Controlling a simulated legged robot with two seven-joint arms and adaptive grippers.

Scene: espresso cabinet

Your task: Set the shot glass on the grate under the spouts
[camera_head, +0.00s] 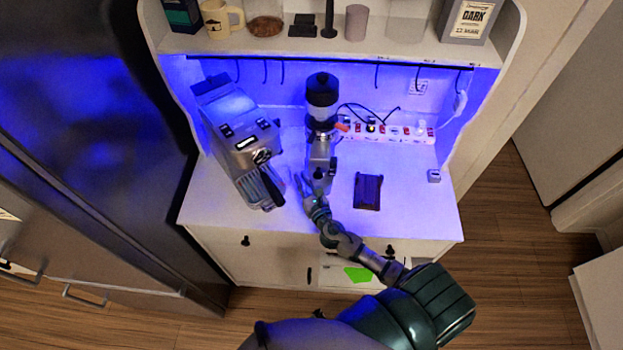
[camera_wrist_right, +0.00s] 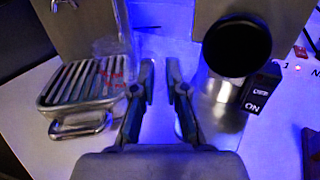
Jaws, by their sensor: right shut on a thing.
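The clear shot glass (camera_wrist_right: 113,62) with red marks shows in the right wrist view at the right end of the slatted metal grate (camera_wrist_right: 72,85), left of my right fingers. I cannot tell whether it rests on the grate or just behind it. My right gripper (camera_wrist_right: 161,75) is closed to a narrow gap, and what it grips I cannot make out. In the head view this gripper (camera_head: 303,182) is low over the counter between the espresso machine (camera_head: 238,140) and the grinder (camera_head: 321,115). My left gripper is out of view.
The grinder's steel body (camera_wrist_right: 215,105) and its black round part stand close to the right of my fingers. A dark tray (camera_head: 368,191) lies on the white counter to the right. A power strip (camera_head: 390,131) runs along the back.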

